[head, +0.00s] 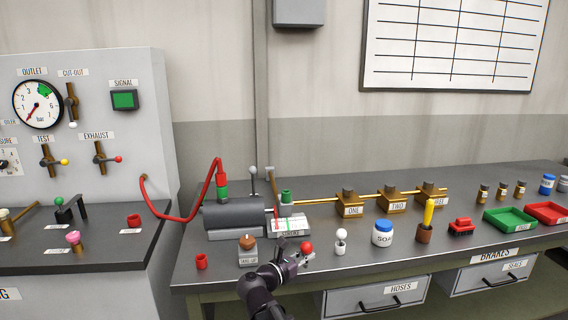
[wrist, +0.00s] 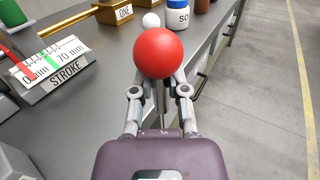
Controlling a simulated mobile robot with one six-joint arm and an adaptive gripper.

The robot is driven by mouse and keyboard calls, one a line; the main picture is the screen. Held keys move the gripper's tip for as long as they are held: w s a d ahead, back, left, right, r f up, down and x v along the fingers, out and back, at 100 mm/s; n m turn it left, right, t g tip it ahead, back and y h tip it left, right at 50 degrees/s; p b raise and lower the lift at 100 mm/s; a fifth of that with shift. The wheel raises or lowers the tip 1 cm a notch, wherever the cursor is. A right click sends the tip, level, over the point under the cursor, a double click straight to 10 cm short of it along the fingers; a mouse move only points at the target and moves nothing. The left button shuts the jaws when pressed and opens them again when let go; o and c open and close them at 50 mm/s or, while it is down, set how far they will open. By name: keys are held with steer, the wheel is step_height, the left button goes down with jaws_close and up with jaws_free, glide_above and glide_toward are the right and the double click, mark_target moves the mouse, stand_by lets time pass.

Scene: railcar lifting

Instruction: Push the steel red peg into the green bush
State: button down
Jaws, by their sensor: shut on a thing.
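The red peg shows its round red ball head in the head view (head: 307,247) and large in the wrist view (wrist: 160,53). My gripper (head: 296,259) is shut on it, at the bench's front edge. In the wrist view my gripper's fingers (wrist: 160,92) close just below the ball; the peg's shank is mostly hidden. A green bush (head: 287,197) stands behind the STROKE scale, left of and beyond my gripper. A green cylinder, likely the same bush, is cut off at the wrist view's top left (wrist: 12,14). Peg and bush are apart.
A brown-knobbed block (head: 248,252) stands left of my gripper. A white-ball peg (head: 341,238) and the blue-lidded jar (head: 382,234) stand right. A red hose (head: 185,217) arches at left.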

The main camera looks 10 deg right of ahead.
steer(key=shift+a, duration=0.3)
steer(key=shift+a, duration=0.45)
